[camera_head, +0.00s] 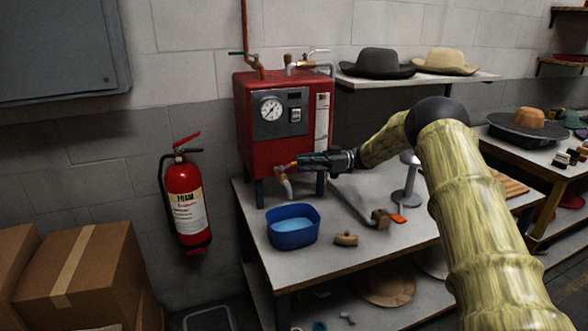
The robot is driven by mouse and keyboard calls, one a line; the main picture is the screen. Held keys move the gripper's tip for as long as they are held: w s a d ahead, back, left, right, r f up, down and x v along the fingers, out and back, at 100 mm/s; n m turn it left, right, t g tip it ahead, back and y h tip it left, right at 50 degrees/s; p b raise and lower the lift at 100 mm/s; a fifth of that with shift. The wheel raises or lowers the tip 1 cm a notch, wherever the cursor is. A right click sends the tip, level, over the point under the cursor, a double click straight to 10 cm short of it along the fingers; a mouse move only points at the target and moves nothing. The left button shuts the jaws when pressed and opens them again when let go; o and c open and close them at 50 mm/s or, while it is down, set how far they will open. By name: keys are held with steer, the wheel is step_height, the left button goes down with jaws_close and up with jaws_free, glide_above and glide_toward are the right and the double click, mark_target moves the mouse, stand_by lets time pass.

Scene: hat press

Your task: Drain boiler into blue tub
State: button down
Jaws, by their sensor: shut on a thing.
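The red boiler (246,130) stands on the table against the wall, with a round gauge (271,108) on its front panel. A drain tap (285,180) with a downturned spout comes out low on its front. My gripper (302,161) reaches in from the right and is shut on the tap's small orange-yellow lever (293,164), which it partly hides. The blue tub (292,241) stands on the table below and slightly in front of the spout. Its inside shows a light blue surface that looks like water. I cannot make out a stream from the spout.
A wooden-handled brush (346,239) lies right of the tub. A metal tool with a wooden block (380,218) and a grey stand (406,190) are farther right. Hats (377,63) sit on a shelf.

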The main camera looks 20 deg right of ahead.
steer(key=shift+w+r+n+g, duration=0.1)
steer(key=shift+w+n+g, duration=0.2)
steer(key=shift+n+g, duration=0.1)
steer(key=shift+d, duration=0.1)
steer(key=c, duration=1.4)
jaws_free()
steer(key=d, duration=0.4)
steer(key=s+d, duration=0.1)
steer(key=d, duration=0.6)
steer(key=shift+s+d, duration=0.35)
steer(key=shift+d, duration=0.05)
